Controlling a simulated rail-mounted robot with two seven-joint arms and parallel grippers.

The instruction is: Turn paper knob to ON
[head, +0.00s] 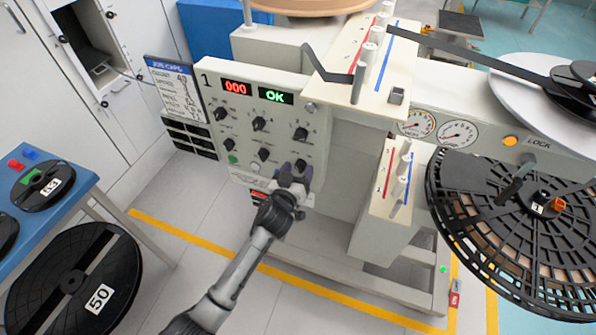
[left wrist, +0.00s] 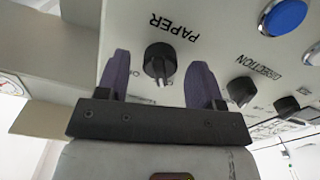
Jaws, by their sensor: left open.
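The black PAPER knob (left wrist: 160,63) is on the pale control panel, with its label upside down in the left wrist view. Its pointer runs roughly up and down there; small marks beside it are too small to read, so I cannot tell its setting. My left gripper (head: 292,169) is open at the lower right of the panel (head: 214,91) in the head view. Its two purple fingers stand on either side of the knob in the left wrist view, with gaps between them and it. In the head view the gripper mostly hides the knob. My right gripper is not in view.
The DIRECTION knob (left wrist: 241,91) and a blue button (left wrist: 284,16) are near the fingers. The panel's displays read 000 (head: 236,88) and OK (head: 276,96). A black reel (head: 480,235) stands at right. A blue table (head: 70,193) is at left.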

